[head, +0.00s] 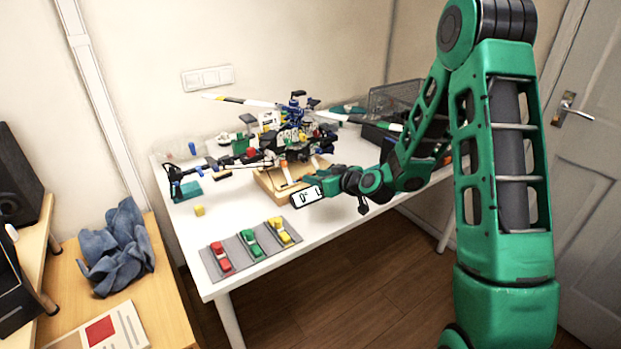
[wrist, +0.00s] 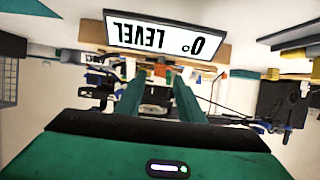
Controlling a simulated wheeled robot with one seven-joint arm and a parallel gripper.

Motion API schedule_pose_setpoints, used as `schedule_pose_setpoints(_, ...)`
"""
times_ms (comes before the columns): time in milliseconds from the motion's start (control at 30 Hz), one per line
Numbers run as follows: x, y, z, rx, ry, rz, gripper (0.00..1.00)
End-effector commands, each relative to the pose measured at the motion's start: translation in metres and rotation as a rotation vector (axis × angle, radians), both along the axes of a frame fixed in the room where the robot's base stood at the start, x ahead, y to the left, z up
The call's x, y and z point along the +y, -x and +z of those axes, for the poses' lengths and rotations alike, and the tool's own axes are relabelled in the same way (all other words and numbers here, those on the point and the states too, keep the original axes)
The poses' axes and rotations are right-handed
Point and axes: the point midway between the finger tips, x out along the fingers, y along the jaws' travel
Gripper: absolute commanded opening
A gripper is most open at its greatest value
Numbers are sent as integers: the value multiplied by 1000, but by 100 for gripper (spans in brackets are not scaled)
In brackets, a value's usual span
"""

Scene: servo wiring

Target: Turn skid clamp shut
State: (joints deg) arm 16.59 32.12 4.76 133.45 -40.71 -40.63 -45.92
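A model helicopter (head: 290,130) stands on a wooden stand (head: 268,186) on the white table. An orange upright piece (head: 286,172) rises from the stand by the skids; I cannot tell whether it is the skid clamp. A white display reading 0° (head: 306,196) is at the stand's front edge; in the wrist view the display (wrist: 152,35) reads "0° LEVEL" upside down. My gripper (head: 326,182) is at the stand's front right. In the wrist view its two green fingers (wrist: 158,85) are apart, pointing at the helicopter's underside, with a dark part seen between them. Contact cannot be told.
A grey tray (head: 222,268) with red, green and yellow blocks lies at the table's front. A wire basket (head: 392,98) is at the back right. The table between tray and stand is mostly clear.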

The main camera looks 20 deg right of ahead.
Motion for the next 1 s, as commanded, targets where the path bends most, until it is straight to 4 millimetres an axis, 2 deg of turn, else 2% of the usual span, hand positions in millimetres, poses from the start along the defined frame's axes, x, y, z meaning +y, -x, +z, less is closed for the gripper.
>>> schedule_pose_setpoints(200,7,-17,-8,1,1,0,35)
schedule_pose_setpoints(533,7,-20,-9,0,0,-1,35)
schedule_pose_setpoints(567,8,-20,-9,0,0,-1,32)
schedule_pose_setpoints(700,7,-20,-9,1,1,-1,0)
schedule_pose_setpoints(867,8,-20,-9,0,1,-1,0)
schedule_pose_setpoints(900,16,-20,-9,-1,2,3,0)
schedule_pose_setpoints(1000,9,-20,-9,-1,-1,-1,0)
